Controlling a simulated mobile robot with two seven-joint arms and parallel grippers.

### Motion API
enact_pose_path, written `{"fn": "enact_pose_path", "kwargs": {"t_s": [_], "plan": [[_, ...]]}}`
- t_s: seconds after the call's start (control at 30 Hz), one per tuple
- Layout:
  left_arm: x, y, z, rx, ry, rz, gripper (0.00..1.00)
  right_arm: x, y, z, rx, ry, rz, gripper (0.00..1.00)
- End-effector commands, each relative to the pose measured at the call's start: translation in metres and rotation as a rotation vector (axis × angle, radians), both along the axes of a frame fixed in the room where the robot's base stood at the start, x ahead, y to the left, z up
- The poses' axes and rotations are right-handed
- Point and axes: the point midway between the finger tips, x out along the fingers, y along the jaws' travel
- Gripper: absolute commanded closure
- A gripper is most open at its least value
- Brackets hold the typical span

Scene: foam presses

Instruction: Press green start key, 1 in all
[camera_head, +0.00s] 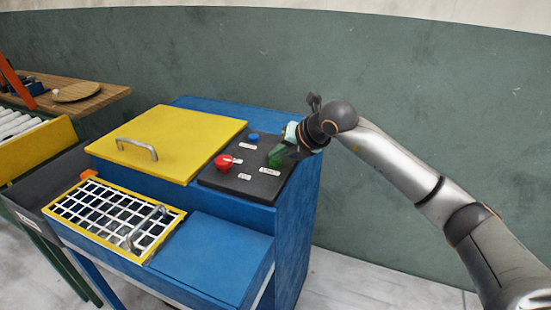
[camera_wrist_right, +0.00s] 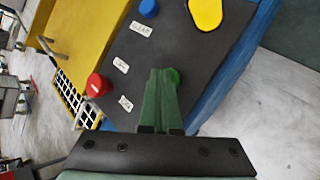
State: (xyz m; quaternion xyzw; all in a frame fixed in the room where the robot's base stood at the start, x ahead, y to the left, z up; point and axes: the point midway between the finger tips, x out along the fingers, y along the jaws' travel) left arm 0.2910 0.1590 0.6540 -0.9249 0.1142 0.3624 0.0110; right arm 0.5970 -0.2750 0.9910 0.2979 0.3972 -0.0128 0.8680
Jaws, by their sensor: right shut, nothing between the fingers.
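The green start key (camera_wrist_right: 174,77) is a round button on the dark control panel (camera_head: 240,185) of the blue press. In the right wrist view the fingers cover part of it. My right gripper (camera_head: 275,158) is shut and empty, its green fingers pointing down at the panel. It also shows in the right wrist view (camera_wrist_right: 161,72), with its tips overlapping the key's left side. I cannot tell whether the tips touch the key. In the head view the gripper hides most or all of the key. My left gripper is not in view.
The panel also carries a red button (camera_head: 224,162), a blue button (camera_head: 253,137) and a yellow control (camera_wrist_right: 205,12), beside small white labels. A yellow lid (camera_head: 175,140) with a handle and a yellow-framed grid guard (camera_head: 112,215) lie left of the panel.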

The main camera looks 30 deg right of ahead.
Motion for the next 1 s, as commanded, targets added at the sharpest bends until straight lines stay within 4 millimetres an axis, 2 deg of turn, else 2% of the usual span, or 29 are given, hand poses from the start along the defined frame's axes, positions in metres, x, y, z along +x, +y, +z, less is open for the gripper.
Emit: {"fn": "enact_pose_path", "kwargs": {"t_s": [0.23,0.67,1.0], "plan": [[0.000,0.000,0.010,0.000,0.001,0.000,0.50,0.000,0.000,0.014,0.000,0.001,0.001,1.00],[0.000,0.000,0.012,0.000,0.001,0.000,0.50,0.000,0.000,0.019,0.001,-0.001,0.001,1.00],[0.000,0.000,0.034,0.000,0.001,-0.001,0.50,0.000,0.000,0.052,0.000,-0.001,0.000,1.00]]}}
